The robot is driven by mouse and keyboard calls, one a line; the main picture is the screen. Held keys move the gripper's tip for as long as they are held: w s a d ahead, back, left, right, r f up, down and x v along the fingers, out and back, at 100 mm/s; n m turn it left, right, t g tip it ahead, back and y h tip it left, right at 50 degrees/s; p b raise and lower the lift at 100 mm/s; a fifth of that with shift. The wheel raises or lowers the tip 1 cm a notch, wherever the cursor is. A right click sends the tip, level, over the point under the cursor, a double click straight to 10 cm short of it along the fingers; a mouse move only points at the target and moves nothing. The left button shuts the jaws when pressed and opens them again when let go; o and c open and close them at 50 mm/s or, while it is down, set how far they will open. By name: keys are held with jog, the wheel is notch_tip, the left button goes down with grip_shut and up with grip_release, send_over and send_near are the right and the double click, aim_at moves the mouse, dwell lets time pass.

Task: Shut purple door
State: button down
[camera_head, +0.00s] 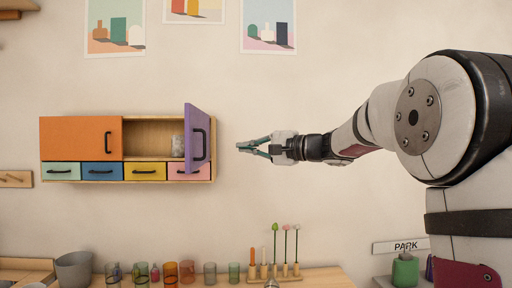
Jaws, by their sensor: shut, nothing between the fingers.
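The purple door (197,138) stands swung open at the right side of the wall cabinet (153,126), its black handle facing right. The cabinet's right compartment is exposed, with a whitish, glass-like object (178,146) inside, partly hidden by the door. My gripper (240,146) is just right of the purple door, at about handle height, apart from it in the picture. Its teal fingers point left; it is shut and holds nothing. How far it is from the door in depth I cannot tell.
The orange door (75,138) is closed. Closed drawers, including a pink drawer (190,171), run below. Under the cabinet, a table holds several glasses, a grey pot (74,269) and a peg rack (272,272). The wall around my gripper is clear.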

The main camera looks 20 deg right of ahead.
aim_at(205, 138)
jog(key=w+a+p, duration=0.1)
jog(key=w+a, duration=0.3)
jog(key=a, duration=0.2)
jog(key=shift+a+p, duration=0.3)
jog(key=shift+a, duration=0.05)
